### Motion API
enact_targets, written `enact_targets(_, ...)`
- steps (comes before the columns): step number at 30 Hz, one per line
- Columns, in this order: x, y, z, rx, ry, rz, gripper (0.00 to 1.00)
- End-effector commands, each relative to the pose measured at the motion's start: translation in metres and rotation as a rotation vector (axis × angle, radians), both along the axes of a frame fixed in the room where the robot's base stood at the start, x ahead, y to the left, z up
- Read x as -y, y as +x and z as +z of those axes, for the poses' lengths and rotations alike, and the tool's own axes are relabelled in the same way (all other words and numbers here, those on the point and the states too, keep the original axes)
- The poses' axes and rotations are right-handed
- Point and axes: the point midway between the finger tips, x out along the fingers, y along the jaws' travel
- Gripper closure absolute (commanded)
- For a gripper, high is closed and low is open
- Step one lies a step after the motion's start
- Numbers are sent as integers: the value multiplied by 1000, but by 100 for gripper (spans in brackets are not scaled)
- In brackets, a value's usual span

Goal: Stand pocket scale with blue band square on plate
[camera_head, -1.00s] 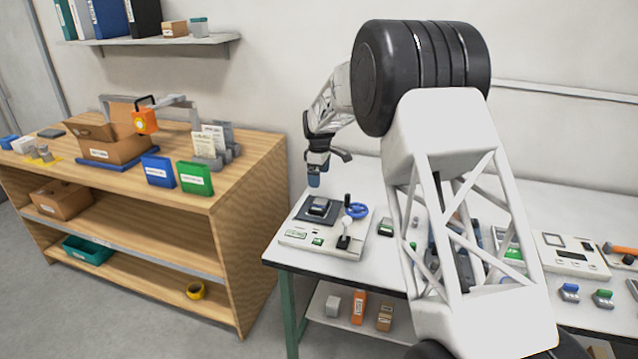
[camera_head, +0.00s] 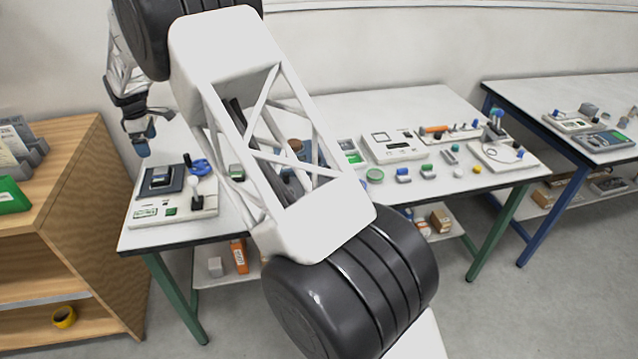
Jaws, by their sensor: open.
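A small dark device with a light-edged screen (camera_head: 160,178), seemingly the pocket scale, sits on the dark square plate (camera_head: 178,186) of a white weighing station (camera_head: 144,214). It looks roughly square on the plate, but its exact alignment and any blue band are too small to tell. My gripper (camera_head: 143,149), with blue fingertips, hangs above and slightly left of the plate, apart from the device. It is open and appears empty.
A blue ring-shaped item (camera_head: 200,166) and an upright lever (camera_head: 196,190) stand close by the plate. Several small items and another white station (camera_head: 393,148) are farther right on the white table. A wooden shelf unit (camera_head: 75,160) stands at left.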

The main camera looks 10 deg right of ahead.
Motion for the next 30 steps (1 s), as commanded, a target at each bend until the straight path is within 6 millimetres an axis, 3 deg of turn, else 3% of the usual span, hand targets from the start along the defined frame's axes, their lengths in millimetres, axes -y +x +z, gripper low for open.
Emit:
enact_targets(5, 7, -2, 7, 3, 2, -15, 0)
enact_targets(11, 35, -12, 31, 11, 6, -74, 0)
enact_targets(20, 109, -47, 86, 32, 18, -237, 0)
enact_targets(30, 194, -104, 141, 56, 34, -435, 0)
